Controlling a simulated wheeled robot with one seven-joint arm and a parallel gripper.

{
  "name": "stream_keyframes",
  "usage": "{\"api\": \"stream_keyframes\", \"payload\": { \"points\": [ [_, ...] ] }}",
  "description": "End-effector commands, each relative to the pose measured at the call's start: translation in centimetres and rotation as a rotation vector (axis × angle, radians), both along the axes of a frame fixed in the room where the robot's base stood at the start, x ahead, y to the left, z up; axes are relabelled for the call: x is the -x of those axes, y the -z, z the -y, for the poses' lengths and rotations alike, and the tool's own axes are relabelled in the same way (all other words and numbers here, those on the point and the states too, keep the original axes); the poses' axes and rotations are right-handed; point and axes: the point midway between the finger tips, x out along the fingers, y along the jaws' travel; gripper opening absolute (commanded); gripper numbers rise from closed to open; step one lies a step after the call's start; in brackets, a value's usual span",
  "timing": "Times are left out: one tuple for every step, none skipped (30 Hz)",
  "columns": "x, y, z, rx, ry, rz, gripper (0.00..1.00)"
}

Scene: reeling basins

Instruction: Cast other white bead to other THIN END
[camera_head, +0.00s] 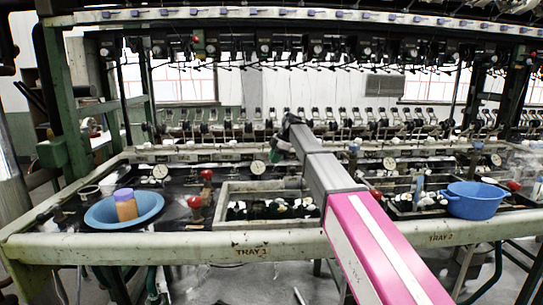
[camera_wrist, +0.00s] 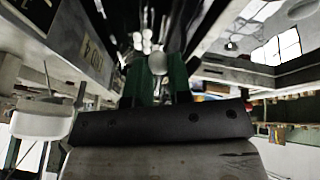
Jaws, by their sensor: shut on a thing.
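My gripper (camera_wrist: 158,78) shows in the wrist view with its two green fingers shut on a white bead (camera_wrist: 158,63), held between the tips. In the head view my gripper (camera_head: 281,148) is over the back of the bench, at the far end of my grey and pink arm; the bead is too small to make out there. Other white beads (camera_wrist: 143,42) lie just beyond the fingertips in the wrist view. White beads (camera_head: 282,203) also lie in the framed middle tray (camera_head: 228,189). I cannot make out any label reading THIN END.
A blue bowl (camera_head: 98,214) with an orange-brown jar (camera_head: 125,205) stands at left, a blue basin (camera_head: 474,200) at right. Red knobs (camera_head: 207,175) and dials (camera_head: 258,167) rise from the bench. A machine frame with hanging parts (camera_head: 316,48) spans above.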

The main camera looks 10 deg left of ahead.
Motion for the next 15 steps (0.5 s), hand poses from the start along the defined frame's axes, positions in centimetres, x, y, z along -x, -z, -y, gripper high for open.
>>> {"api": "stream_keyframes", "payload": {
  "points": [
    [0.0, 0.0, 0.0, 0.000, -0.001, 0.000, 0.14],
    [0.0, 0.1, 0.0, 0.000, -0.001, 0.000, 0.14],
    [0.0, 0.2, 0.0, 0.000, -0.001, -0.001, 0.14],
    [0.0, 0.3, 0.0, 0.000, -0.002, 0.000, 0.14],
    [0.0, 0.4, 0.0, 0.000, -0.001, -0.001, 0.14],
    [0.1, 0.6, 0.0, 0.000, -0.001, -0.001, 0.14],
    [0.0, 0.8, 0.0, 0.000, -0.001, 0.000, 0.14],
    [0.1, 1.0, 0.0, 0.000, -0.002, -0.002, 0.14],
    [0.1, 1.3, 0.0, 0.001, -0.002, -0.001, 0.14],
    [0.1, 1.6, 0.0, 0.001, -0.002, -0.001, 0.14],
    [0.1, 1.9, 0.0, 0.001, -0.002, -0.001, 0.14],
    [0.1, 2.4, 0.0, 0.001, -0.002, -0.001, 0.14],
    [0.1, 2.7, 0.0, 0.001, -0.002, -0.001, 0.14],
    [0.1, 3.0, 0.0, 0.001, -0.002, -0.001, 0.14],
    [0.1, 3.5, 0.0, 0.001, -0.002, -0.001, 0.14]
  ]
}}
